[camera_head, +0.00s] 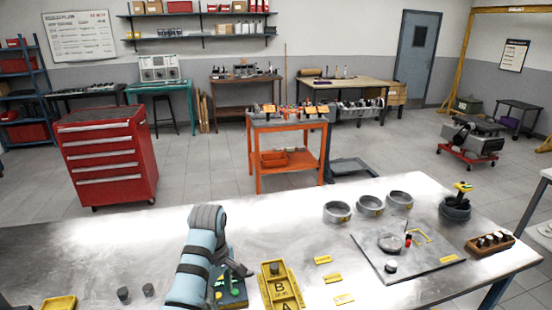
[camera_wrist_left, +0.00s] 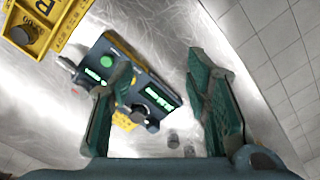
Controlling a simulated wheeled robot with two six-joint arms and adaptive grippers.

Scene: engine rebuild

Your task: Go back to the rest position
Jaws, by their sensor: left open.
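My left arm comes in from the bottom of the head view, and its dark gripper (camera_head: 240,268) hangs over the table beside a dark blue device with green markings (camera_head: 230,292). In the left wrist view my left gripper (camera_wrist_left: 158,62) has its two green fingers spread wide with nothing held between them. The device (camera_wrist_left: 128,80), with green displays and a knob, lies beyond the fingers and is partly covered by the left finger. My right gripper is in neither view.
The metal table (camera_head: 120,240) holds a yellow tray marked A and B (camera_head: 292,295), yellow labels (camera_head: 332,278), grey rings (camera_head: 370,205), a grey plate (camera_head: 430,265) and a wooden block with dark pegs (camera_head: 490,243). Two small dark cylinders (camera_head: 123,294) stand left of my arm.

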